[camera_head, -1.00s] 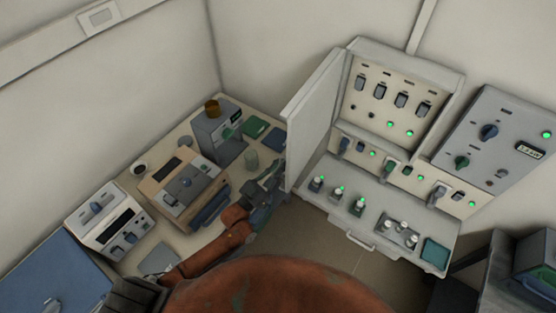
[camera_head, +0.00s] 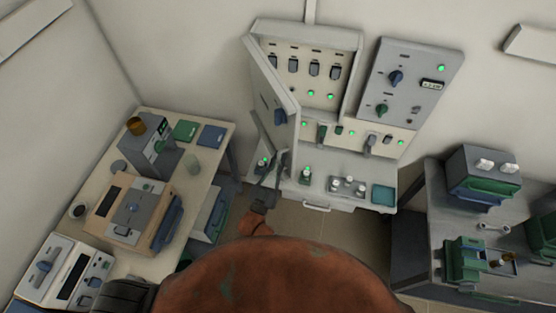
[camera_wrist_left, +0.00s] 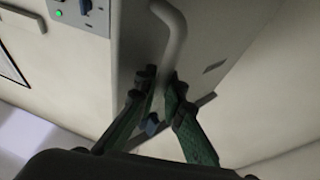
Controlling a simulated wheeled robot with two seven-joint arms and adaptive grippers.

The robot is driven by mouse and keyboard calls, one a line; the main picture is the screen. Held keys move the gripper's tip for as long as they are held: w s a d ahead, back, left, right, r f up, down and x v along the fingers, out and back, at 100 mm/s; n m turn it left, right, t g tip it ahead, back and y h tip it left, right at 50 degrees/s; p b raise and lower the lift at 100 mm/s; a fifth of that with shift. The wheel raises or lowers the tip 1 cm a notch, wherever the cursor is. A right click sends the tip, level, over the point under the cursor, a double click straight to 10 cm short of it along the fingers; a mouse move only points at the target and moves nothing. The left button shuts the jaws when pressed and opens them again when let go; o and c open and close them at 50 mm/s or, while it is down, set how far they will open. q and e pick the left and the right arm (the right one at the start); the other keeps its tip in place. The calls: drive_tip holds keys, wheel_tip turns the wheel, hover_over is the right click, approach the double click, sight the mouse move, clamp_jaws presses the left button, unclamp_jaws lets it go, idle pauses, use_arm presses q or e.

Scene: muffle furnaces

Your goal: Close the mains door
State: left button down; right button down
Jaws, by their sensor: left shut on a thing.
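The mains door (camera_head: 268,82) is a grey panel hinged at the left of the open wall cabinet (camera_head: 350,45). It stands swung outward, so the switches inside show. My left gripper (camera_head: 273,160) is at the lower front part of the door. In the left wrist view, the door (camera_wrist_left: 220,50) carries a grey bar handle (camera_wrist_left: 173,40). My left gripper's green fingers (camera_wrist_left: 160,88) are shut around the handle's lower end. My right gripper is not in view.
A ledge with knobs and a teal pad (camera_head: 383,195) juts out under the cabinet. A bench (camera_head: 215,150) with instruments stands at left. A dark bench (camera_head: 432,215) with green-and-grey devices stands at right. Floor shows between them.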

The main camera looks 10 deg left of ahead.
use_arm(q)
drive_tip(key=shift+w+d, duration=0.1)
drive_tip(key=shift+d, duration=0.1)
drive_tip(key=c, duration=2.3)
unclamp_jaws()
drive_tip(key=v, duration=1.2)
drive_tip(key=shift+c, duration=0.4)
